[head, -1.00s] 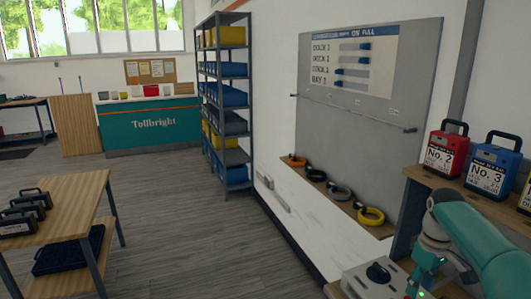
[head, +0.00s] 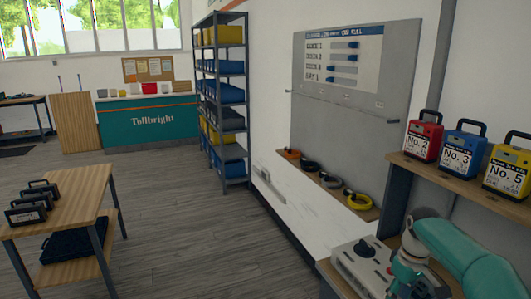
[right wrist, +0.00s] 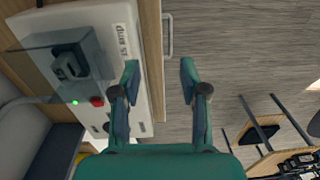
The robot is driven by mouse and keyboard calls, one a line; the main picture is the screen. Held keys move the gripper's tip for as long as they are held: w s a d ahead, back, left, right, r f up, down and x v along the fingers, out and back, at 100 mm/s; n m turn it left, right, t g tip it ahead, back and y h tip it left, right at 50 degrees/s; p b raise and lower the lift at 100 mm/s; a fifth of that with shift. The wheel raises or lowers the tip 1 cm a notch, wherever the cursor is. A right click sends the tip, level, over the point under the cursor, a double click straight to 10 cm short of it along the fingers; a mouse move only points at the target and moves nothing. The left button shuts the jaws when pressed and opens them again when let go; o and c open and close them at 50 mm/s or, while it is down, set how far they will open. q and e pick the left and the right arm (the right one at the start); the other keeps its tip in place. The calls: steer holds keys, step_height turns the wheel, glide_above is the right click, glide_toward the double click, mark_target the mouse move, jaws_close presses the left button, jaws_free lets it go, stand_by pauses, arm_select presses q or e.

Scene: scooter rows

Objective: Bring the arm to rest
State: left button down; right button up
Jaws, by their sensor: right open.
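My right arm, teal with grey joints, comes in at the lower right of the head view. Its gripper shows in the right wrist view (right wrist: 158,85), with two teal fingers apart and nothing between them. Wooden floor shows beyond the gap. The left finger overlaps the edge of a white control box (right wrist: 125,60), which has a dark rotary switch, a red button and a lit green light. The same box (head: 352,262) sits on a bench left of my right arm in the head view. My left gripper is in neither view.
Red (head: 423,138), blue (head: 463,152) and yellow (head: 507,170) numbered packs stand on a shelf (head: 440,175) above my right arm. A wooden table (head: 85,190) with several black cases stands at the left. The floor between is clear.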

steer(key=s+a+f+m+y, duration=0.1)
steer(key=s+a+f, duration=0.2)
steer(key=a+f, duration=0.3)
steer(key=s+a+f+y, duration=0.1)
steer(key=s+a+f, duration=0.2)
steer(key=f, duration=0.5)
steer(key=s+a+f+m+y, duration=0.1)
steer(key=s+a+f, duration=0.2)
steer(key=a+f, duration=0.35)
steer(key=s+a+f+m, duration=0.2)
steer(key=s+a+f, duration=0.1)
steer(key=s, duration=0.7)
steer(key=s+a+f+m, duration=0.2)
steer(key=s+f, duration=0.2)
steer(key=s, duration=0.6)
steer(key=shift+s+a+t+y, duration=0.15)
steer(key=shift+a+t+y, duration=0.15)
steer(key=shift+a, duration=0.1)
